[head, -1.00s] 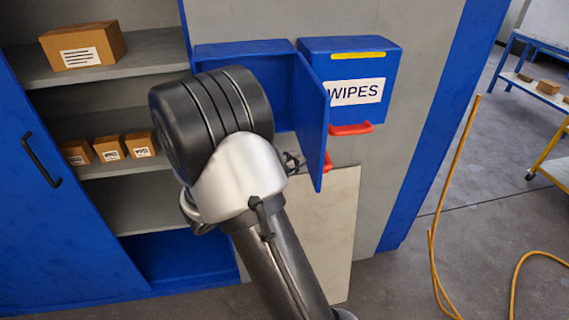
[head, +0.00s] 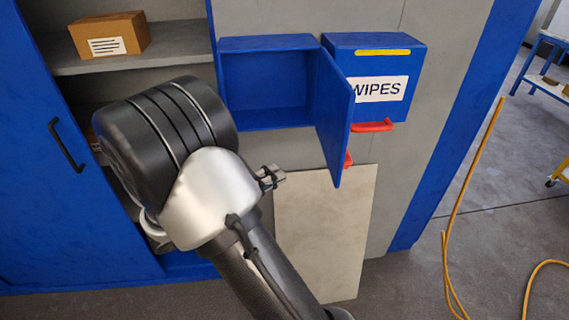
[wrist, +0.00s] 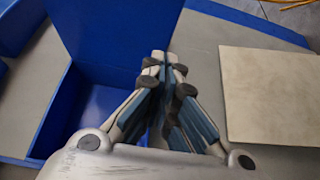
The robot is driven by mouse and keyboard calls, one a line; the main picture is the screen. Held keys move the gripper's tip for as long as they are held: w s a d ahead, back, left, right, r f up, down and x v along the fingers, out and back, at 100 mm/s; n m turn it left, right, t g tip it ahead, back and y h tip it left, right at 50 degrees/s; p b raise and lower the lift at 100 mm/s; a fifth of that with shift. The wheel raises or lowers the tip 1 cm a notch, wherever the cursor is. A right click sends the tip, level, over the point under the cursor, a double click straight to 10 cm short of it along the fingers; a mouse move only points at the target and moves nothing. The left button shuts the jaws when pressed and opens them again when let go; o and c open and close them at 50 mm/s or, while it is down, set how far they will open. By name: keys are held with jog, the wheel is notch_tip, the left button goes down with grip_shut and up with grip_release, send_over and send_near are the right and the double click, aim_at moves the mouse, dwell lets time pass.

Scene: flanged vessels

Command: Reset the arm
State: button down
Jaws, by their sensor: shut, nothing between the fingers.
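My gripper (wrist: 165,62) shows in the wrist view with its fingertips together and nothing between them. In the head view my arm's wrist and forearm stand in front of the cabinet, and most of my gripper is hidden behind them. An open blue wall box (head: 265,88) is just up and to the right of my arm in the head view. It looks empty, and its door (head: 333,115) is swung out to the right. In the wrist view the blue box (wrist: 112,22) lies left of and beyond my fingers, apart from them as far as I can tell.
A closed blue WIPES box (head: 400,62) with a red handle (head: 372,126) hangs right of the open door. A pale panel (head: 325,230) leans below. Left is a cabinet with a blue door (head: 60,190) and a carton (head: 110,36). A yellow hose (head: 462,190) lies right.

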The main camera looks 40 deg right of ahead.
jog(key=shift+s+a, duration=0.15)
jog(key=shift+a, duration=0.3)
jog(key=s+a+r+m+g+y, duration=0.1)
jog(key=s+a+m+g+y, duration=0.15)
jog(key=s+y, duration=0.85)
jog(key=s+a+r+n+t+y, duration=0.1)
jog(key=s+a+t+y, duration=0.1)
jog(key=a, duration=0.5)
jog(key=s+a+r+n+t+y, duration=0.2)
jog(key=s+a+t+y, duration=0.1)
jog(key=a+t+y, duration=0.2)
jog(key=shift+s+a+t, duration=0.25)
jog(key=shift+a+t, duration=0.4)
jog(key=shift+a, duration=0.45)
